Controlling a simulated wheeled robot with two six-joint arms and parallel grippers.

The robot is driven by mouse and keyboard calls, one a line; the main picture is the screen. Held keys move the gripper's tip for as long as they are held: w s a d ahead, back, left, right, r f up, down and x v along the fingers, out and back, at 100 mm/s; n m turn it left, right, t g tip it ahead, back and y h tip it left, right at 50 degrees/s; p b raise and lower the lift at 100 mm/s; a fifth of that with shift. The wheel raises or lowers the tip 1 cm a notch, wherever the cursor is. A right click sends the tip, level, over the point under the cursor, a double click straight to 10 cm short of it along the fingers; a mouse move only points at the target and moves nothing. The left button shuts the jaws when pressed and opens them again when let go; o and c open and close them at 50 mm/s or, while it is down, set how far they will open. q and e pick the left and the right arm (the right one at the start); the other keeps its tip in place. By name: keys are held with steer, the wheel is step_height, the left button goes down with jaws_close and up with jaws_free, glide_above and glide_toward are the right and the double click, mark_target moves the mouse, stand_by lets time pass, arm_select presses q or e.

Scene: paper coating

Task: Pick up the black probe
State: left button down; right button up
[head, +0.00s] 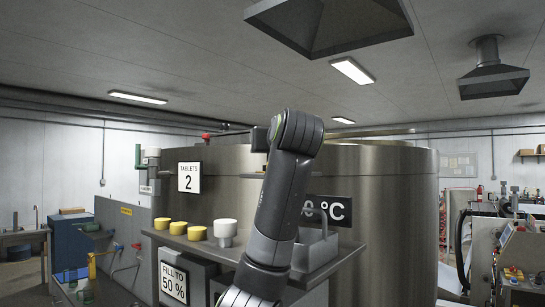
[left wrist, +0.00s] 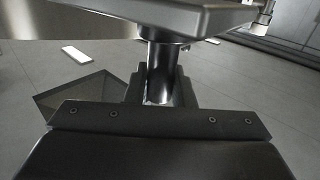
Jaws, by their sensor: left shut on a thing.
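In the left wrist view my left gripper (left wrist: 161,92) is shut on a dark, shiny cylinder (left wrist: 161,62), which looks like the black probe. The cylinder's far end meets or passes behind a wide grey metal part (left wrist: 190,18); I cannot tell whether they are joined. In the head view my left arm rises from the bottom centre in front of the steel tank (head: 400,215). Its fingers and the probe cannot be made out there. My right gripper is in neither view.
A shelf (head: 185,240) on the tank's front holds yellow tablets (head: 197,232) and a white cylinder (head: 225,228). A black °C sign (head: 340,211) is partly hidden by my arm. Ceiling hoods (head: 492,80) hang above. Machinery (head: 520,245) stands at the right.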

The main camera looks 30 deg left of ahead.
arm_select(q)
steer(key=shift+r+b, duration=0.4)
steer(key=shift+r, duration=0.35)
step_height(320, 180, up, 7)
steer(key=shift+f+b, duration=0.1)
steer(key=shift+b, duration=0.6)
steer(key=shift+r, duration=0.85)
